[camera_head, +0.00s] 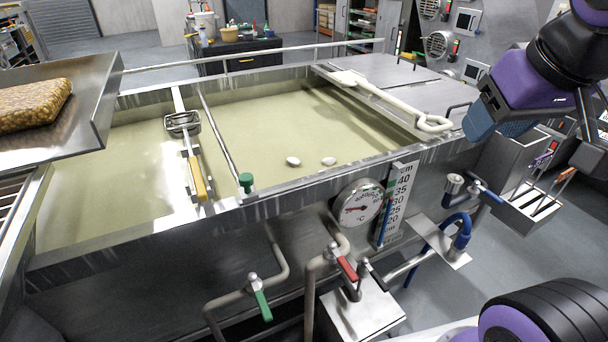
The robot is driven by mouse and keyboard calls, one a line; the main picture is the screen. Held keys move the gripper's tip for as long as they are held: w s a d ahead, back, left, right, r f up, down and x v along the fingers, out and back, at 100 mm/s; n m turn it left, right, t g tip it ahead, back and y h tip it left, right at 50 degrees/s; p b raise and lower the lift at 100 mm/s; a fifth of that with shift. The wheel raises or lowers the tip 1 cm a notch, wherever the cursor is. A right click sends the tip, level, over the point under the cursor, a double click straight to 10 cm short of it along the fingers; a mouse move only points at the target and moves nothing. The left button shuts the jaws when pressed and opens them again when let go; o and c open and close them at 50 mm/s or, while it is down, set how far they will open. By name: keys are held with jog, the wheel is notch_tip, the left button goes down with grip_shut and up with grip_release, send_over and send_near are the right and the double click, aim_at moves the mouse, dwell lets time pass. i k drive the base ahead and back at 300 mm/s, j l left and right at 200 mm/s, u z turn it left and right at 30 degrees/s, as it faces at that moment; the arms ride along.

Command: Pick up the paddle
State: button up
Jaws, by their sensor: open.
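The paddle (388,97) is cream-coloured, with a broad end at the left and a looped end at the right. It lies slantwise near the grey metal cover (385,68) at the right end of the tank, its looped end by the tank's front right rim. My gripper (535,135) is at the upper right, open, to the right of the looped end and apart from it. Nothing shows between its fingers. The exact gap in depth to the paddle cannot be told.
The long metal tank (130,247) holds pale yellowish liquid with two white ovals (293,161) in it. A dial gauge (361,202), a scale and valves are on its front. A tool holder (530,205) stands at the right. A tray (80,130) bears a brown block (33,105).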

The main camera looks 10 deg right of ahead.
aim_at(352, 78)
jog(key=i+l+u, duration=0.1)
jog(key=l, duration=0.35)
jog(key=i+l+u, duration=0.15)
jog(key=l, duration=0.35)
jog(key=i+l+u, duration=0.1)
jog(key=l, duration=0.4)
jog(key=i+l+u, duration=0.15)
jog(key=l, duration=0.35)
